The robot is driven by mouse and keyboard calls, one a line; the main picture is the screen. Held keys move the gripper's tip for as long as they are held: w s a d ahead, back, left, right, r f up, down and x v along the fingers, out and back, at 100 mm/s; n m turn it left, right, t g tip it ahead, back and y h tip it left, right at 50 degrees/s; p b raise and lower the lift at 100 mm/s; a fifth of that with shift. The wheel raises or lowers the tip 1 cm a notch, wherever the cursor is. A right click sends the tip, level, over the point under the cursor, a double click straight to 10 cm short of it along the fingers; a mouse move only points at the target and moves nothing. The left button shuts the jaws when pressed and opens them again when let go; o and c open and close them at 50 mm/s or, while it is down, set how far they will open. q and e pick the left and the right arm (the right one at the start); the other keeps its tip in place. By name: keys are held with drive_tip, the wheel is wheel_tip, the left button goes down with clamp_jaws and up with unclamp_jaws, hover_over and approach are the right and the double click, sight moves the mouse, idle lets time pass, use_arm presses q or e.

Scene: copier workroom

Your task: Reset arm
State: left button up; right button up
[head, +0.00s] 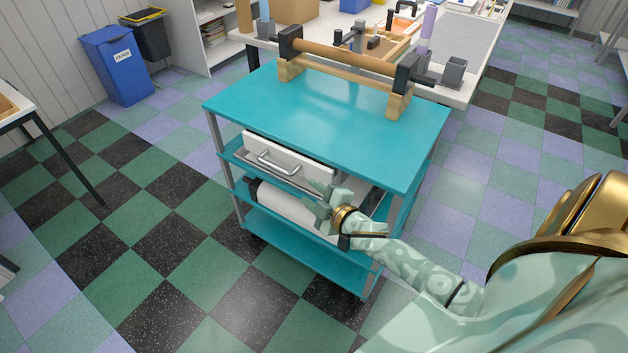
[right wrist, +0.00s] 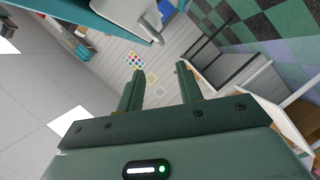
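My right gripper (head: 322,208) is in front of the teal cart (head: 330,115), beside its white drawer (head: 290,157). In the right wrist view its two fingers (right wrist: 160,85) stand apart with nothing between them. The drawer's metal handle (head: 276,165) is to the left of the gripper in the head view, and the fingers look apart from it. In the right wrist view a grey handle-like bar (right wrist: 150,25) shows above the fingers, with a gap between. My left gripper is not in either view.
A wooden roller on a stand (head: 345,57) sits on the cart top. A white roll (head: 290,208) lies on the shelf below the drawer. A white table (head: 460,90) with several items stands behind. A blue paper bin (head: 118,68) is at the back left. The checkered floor left of the cart is clear.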

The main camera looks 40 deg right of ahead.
idle(0.5)
drive_tip(key=s+d+f+m+g+h, duration=0.1)
drive_tip(key=s+f+m+g, duration=0.25)
drive_tip(key=s+f, duration=0.75)
drive_tip(key=s+f+m+g+h, duration=0.15)
drive_tip(key=s+f+g, duration=0.35)
drive_tip(key=f, duration=0.9)
drive_tip(key=s+a+f+m+g, duration=0.1)
drive_tip(key=s+a+f+g, duration=0.1)
drive_tip(key=s, duration=0.9)
drive_tip(key=s+a+f+m+g+y, duration=0.1)
drive_tip(key=s+f, duration=0.4)
drive_tip(key=s, duration=0.7)
drive_tip(key=s+a+f+m+g+y, duration=0.1)
drive_tip(key=s+a+f+g, duration=0.3)
drive_tip(key=s, duration=0.7)
drive_tip(key=shift+s+a, duration=0.25)
drive_tip(key=shift+a, duration=0.6)
